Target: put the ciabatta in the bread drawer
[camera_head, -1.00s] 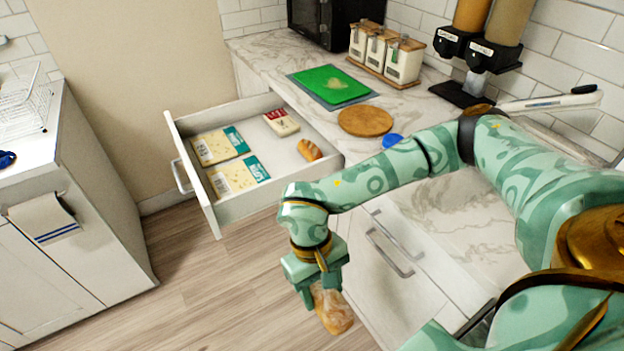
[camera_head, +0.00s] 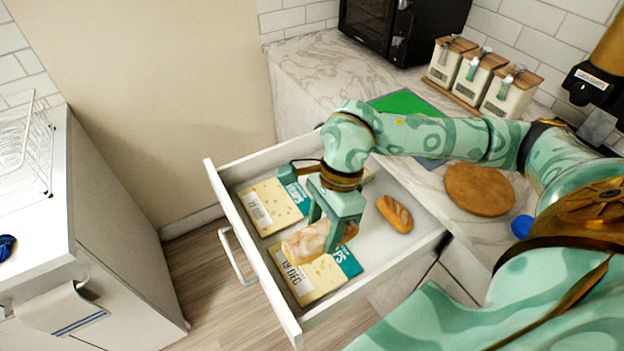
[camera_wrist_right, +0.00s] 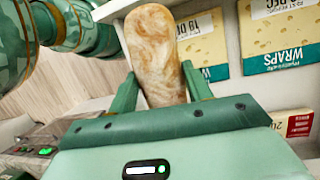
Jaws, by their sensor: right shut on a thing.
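The ciabatta (camera_head: 308,241) is a pale, floury, elongated loaf. My right gripper (camera_head: 328,240) is shut on it and holds it over the open bread drawer (camera_head: 400,258), above the wraps. The ciabatta also shows in the right wrist view (camera_wrist_right: 155,50), between the two fingers of my right gripper (camera_wrist_right: 160,92). Whether it touches the drawer's contents I cannot tell. The drawer is pulled out, with its handle (camera_head: 238,258) at the front. My left gripper is not in view.
In the drawer lie two wrap packs (camera_head: 310,283) (camera_head: 268,210) and a small brown loaf (camera_head: 395,213). The drawer's walls rise around them. A round wooden board (camera_head: 479,190), a green mat (camera_head: 405,103) and several canisters (camera_head: 480,75) stand on the counter.

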